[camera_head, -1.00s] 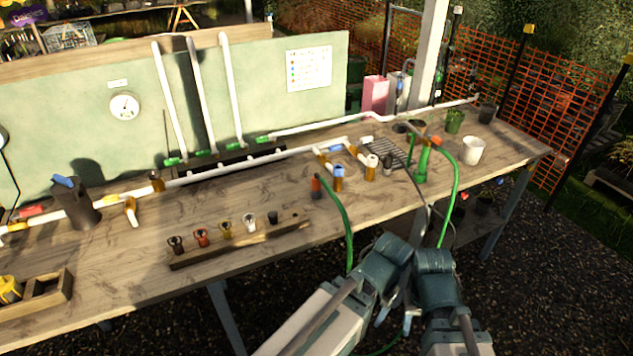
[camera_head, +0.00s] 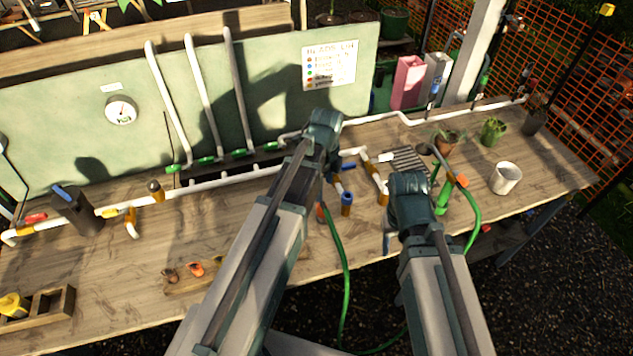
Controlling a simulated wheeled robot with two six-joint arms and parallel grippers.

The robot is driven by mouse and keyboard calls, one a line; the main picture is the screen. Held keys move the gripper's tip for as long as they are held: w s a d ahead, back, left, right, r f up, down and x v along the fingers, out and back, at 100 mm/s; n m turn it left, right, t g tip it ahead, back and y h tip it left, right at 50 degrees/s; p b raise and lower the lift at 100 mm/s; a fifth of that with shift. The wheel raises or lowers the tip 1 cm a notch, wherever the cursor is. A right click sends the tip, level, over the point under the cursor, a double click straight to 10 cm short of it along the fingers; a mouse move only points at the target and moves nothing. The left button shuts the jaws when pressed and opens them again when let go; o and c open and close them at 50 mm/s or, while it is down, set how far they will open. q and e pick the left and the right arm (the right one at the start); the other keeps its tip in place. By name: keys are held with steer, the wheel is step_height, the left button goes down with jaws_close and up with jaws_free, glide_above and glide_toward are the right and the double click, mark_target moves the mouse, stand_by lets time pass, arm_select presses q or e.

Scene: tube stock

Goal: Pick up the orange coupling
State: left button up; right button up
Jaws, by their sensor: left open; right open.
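An orange-red coupling (camera_head: 195,268) stands on the wooden strip rack (camera_head: 180,289) at the front of the bench, left of my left arm. A dark coupling (camera_head: 170,275) stands to its left. My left arm hides the rest of the rack. My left gripper (camera_head: 326,150) is over the back of the bench, well right of and beyond the orange-red coupling, open. My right gripper (camera_head: 405,205) is over the right part of the bench, near the green hose fitting, open. Both grippers' fingers are mostly hidden behind my own wrists. Neither visibly holds anything.
White pipework (camera_head: 240,178) runs along the back. A blue-topped fitting (camera_head: 347,204) and a green hose (camera_head: 340,270) lie between my arms. A dark jug (camera_head: 77,211) and a wooden tray (camera_head: 52,305) are at left, a white cup (camera_head: 506,178) at right.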

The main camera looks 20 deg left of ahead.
mark_target(322, 208)
arm_select(q)
steer(key=shift+w+a+m+b, duration=0.3)
steer(key=shift+w+a, duration=0.3)
steer(key=shift+w, duration=0.1)
step_height(322, 208, down, 8)
steer(key=b, duration=0.7)
steer(key=shift+r, duration=0.2)
steer(key=shift+f+b, duration=0.2)
steer(key=shift+b, duration=0.25)
arm_select(e)
step_height(322, 208, down, 8)
steer(key=w, duration=0.1)
steer(key=shift+a, duration=0.2)
arm_select(q)
step_height(322, 208, down, 5)
steer(key=b, duration=0.5)
steer(key=shift+d+f, duration=0.1)
steer(key=shift+f, duration=0.05)
arm_select(e)
step_height(322, 208, down, 5)
steer(key=shift+f, duration=0.1)
arm_select(q)
steer(key=shift+s, duration=0.1)
jaws_close()
